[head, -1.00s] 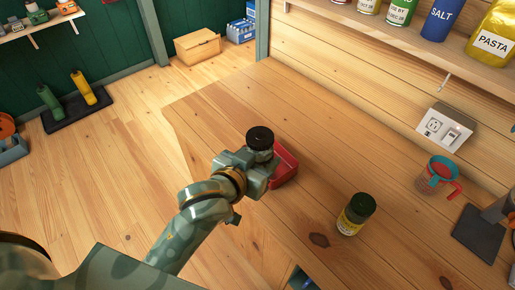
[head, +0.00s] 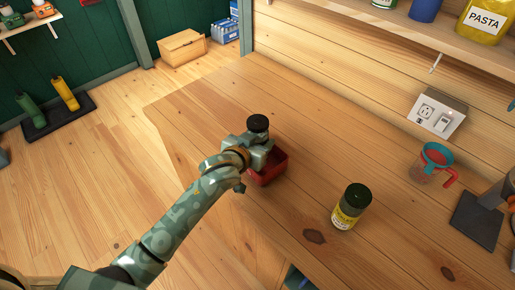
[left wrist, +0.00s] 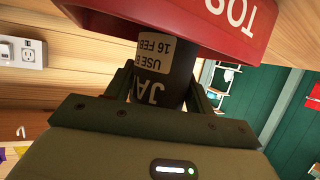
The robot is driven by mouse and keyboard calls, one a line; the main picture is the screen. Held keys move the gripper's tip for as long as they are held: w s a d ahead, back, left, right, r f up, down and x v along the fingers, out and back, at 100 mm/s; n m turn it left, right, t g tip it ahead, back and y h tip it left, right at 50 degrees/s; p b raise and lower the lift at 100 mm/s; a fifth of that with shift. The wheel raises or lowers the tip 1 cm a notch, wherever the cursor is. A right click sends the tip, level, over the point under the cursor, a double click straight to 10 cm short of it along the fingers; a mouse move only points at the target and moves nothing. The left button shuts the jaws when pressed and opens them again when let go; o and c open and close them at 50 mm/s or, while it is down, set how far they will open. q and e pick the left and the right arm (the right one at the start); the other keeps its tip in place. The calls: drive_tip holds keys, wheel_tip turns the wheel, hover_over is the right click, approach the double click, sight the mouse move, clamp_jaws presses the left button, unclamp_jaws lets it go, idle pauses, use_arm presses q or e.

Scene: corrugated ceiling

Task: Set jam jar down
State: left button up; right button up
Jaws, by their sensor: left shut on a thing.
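The jam jar, with a black lid (head: 258,123), is upright in my left gripper (head: 261,142). In the left wrist view its dark label (left wrist: 165,80) shows the letters "JA" and a use-by tag. My left gripper's fingers (left wrist: 160,88) are shut on the jar's sides. A red open box (head: 269,175) stands on the wooden counter right by the gripper. I cannot tell whether the jar's base touches anything. My right gripper is not in view.
A dark-lidded jar with a yellow label (head: 351,207) stands on the wooden counter (head: 330,150) to the right. A measuring cup with a red handle (head: 432,163) is farther right. A shelf (head: 390,35) runs along the back wall. The counter behind the gripper is clear.

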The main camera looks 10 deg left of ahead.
use_arm(q)
drive_tip(key=shift+f+b, duration=0.3)
drive_tip(key=shift+f, duration=1)
drive_tip(key=shift+s+f, duration=0.1)
drive_tip(key=shift+f, duration=0.05)
drive_tip(key=o, duration=1.3)
drive_tip(key=shift+c, duration=0.2)
drive_tip(key=p+v, duration=0.3)
drive_tip(key=v, duration=0.9)
drive_tip(key=shift+r, duration=0.25)
